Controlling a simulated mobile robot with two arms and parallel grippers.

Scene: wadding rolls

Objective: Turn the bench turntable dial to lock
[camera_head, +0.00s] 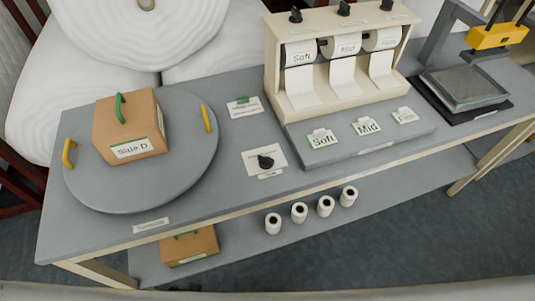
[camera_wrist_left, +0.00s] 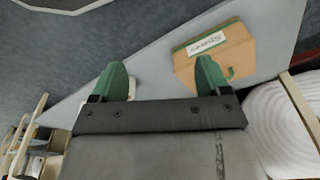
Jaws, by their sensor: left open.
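The dial is a black knob (camera_head: 265,161) on a white plate (camera_head: 254,168) at the front middle of the grey bench. The plate's small print is too small to read, so I cannot tell the dial's setting. The round grey turntable (camera_head: 125,195) lies to its left and carries a brown box (camera_head: 130,118) marked "Side D" with a green handle. My left gripper (camera_wrist_left: 160,78) shows only in the left wrist view. Its green fingers are wide apart with nothing held between them. The dial is not recognisable in that view. My right gripper is in neither view.
Two yellow handles (camera_head: 69,153) (camera_head: 206,118) stand on the turntable. A cream dispenser (camera_head: 273,70) with paper rolls stands right of the dial. A yellow-headed press (camera_head: 497,37) is farther right. Several small rolls and another brown box (camera_head: 190,247) are below. A labelled box (camera_wrist_left: 240,58) shows beyond my left fingers.

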